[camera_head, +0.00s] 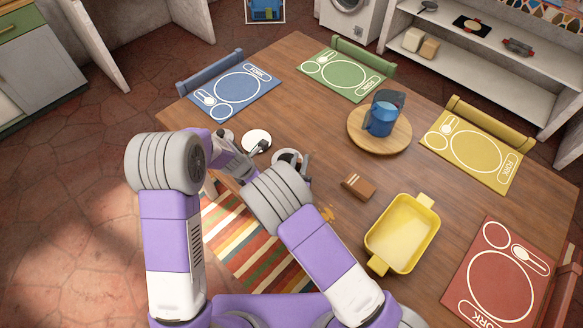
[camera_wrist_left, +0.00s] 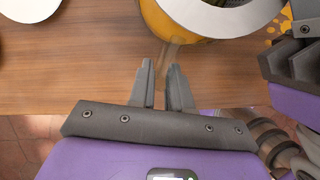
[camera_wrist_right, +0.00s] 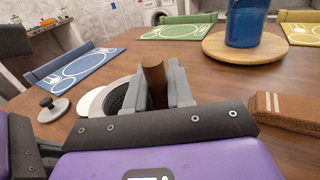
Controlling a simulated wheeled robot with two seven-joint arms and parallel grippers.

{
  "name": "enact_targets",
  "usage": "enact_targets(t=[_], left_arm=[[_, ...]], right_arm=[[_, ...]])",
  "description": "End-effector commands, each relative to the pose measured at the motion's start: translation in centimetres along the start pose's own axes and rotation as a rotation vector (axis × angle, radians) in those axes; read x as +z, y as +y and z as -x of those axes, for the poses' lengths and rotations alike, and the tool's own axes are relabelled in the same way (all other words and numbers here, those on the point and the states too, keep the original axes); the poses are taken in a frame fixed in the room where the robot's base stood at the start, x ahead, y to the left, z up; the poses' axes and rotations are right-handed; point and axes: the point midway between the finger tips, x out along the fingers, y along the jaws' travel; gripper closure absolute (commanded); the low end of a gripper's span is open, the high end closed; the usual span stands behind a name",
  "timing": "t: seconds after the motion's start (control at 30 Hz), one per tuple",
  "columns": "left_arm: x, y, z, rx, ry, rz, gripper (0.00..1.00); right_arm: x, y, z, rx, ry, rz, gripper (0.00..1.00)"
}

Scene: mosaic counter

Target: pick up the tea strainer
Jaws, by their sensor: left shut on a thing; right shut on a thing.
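A round dark-meshed piece (camera_wrist_right: 122,96), seemingly the tea strainer, shows behind my right gripper's fingers in the right wrist view. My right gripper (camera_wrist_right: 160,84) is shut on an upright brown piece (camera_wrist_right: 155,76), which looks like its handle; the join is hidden. In the left wrist view my left gripper (camera_wrist_left: 165,68) is shut on a tan handle-like part (camera_wrist_left: 171,52) of a yellow round vessel (camera_wrist_left: 160,22) with a pale rim. In the head view both grippers are close together at the table's near left edge, and my right gripper (camera_head: 305,166) is partly hidden by its arm.
A white disc (camera_head: 257,140) and a dark-knobbed lid (camera_wrist_right: 52,107) lie nearby. A brown block (camera_head: 358,186) and a yellow baking dish (camera_head: 402,235) are to the right. A blue jug (camera_head: 380,119) stands on a round board (camera_head: 356,134). Bare wood lies between.

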Motion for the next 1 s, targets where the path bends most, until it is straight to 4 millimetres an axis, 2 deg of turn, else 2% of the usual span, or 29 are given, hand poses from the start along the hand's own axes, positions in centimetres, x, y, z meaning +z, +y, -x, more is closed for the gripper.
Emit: enact_targets(t=[0.17,0.5,0.67,0.8,1.0], left_arm=[[0.1,0.1,0.1,0.002,-0.001,0.001,1.0],[0.0,0.1,0.1,0.002,-0.001,0.001,1.0],[0.0,0.1,0.1,0.002,-0.001,0.001,1.0],[0.0,0.1,0.1,0.002,-0.001,0.001,1.0],[0.0,0.1,0.1,0.002,-0.001,0.001,1.0]], right_arm=[[0.8,0.0,0.0,0.0,-0.003,-0.003,1.0],[6.7,0.1,0.0,0.0,-0.003,-0.006,1.0],[8.9,0.0,0.0,0.0,-0.003,-0.004,1.0],[9.9,0.0,0.0,0.001,-0.001,-0.001,1.0],[10.1,0.0,0.0,0.0,-0.001,0.0,1.0]])
